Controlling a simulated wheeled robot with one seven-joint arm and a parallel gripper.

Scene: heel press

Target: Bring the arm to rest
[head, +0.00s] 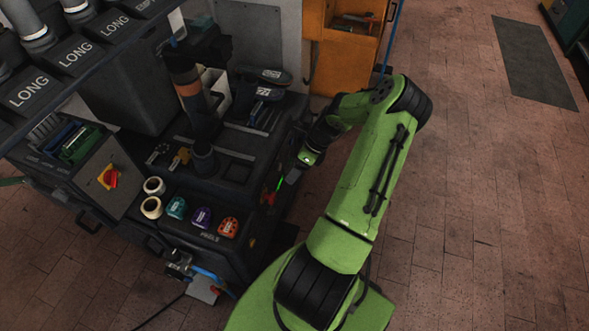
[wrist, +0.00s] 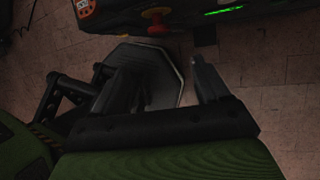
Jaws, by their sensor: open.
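My gripper (head: 291,176) hangs beside the right side of the black press bench (head: 225,172), near a lit green strip (head: 280,184). My arm is bent, with its elbow raised and the forearm folded back toward the bench. In the wrist view my gripper (wrist: 168,72) has its two dark fingers spread apart, with nothing held between them. The bench edge (wrist: 190,22) and the green strip (wrist: 223,11) lie beyond the fingertips. In the head view the fingertips are small and dark, so any gap to the bench is hard to judge.
On the bench are teal (head: 176,208), purple (head: 201,217) and orange (head: 228,227) pieces, two white rolls and a red rotary switch (head: 110,177). An upright press column (head: 186,85) stands behind. An orange cabinet (head: 345,45) is at the back. Brick floor (head: 460,180) is open at right.

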